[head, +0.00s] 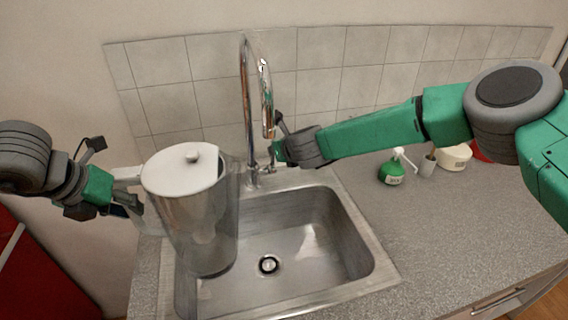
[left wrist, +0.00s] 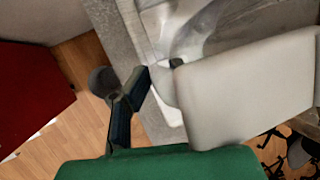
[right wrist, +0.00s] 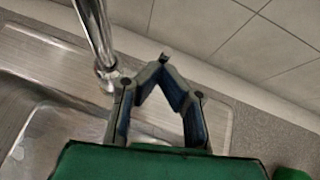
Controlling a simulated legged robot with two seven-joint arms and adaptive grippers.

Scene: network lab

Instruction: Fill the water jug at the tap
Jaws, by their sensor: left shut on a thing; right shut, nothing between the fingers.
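The water jug (head: 192,225) is tall and see-through with a white lid (head: 183,167). It is upright over the left part of the sink, left of the tap (head: 246,100). My left gripper (head: 128,203) is shut on the jug's pale handle at its left side; the jug's pale side fills much of the left wrist view (left wrist: 245,90). I cannot tell whether the jug holds water. My right gripper (head: 281,140) is shut and empty just right of the tap; its fingertips meet in the right wrist view (right wrist: 163,62). No stream shows below the spout.
A green spray bottle (head: 391,173), a small grey cup (head: 428,165) and a cream container (head: 455,157) stand on the grey counter (head: 450,215) at the right. A tiled wall (head: 350,60) closes the back.

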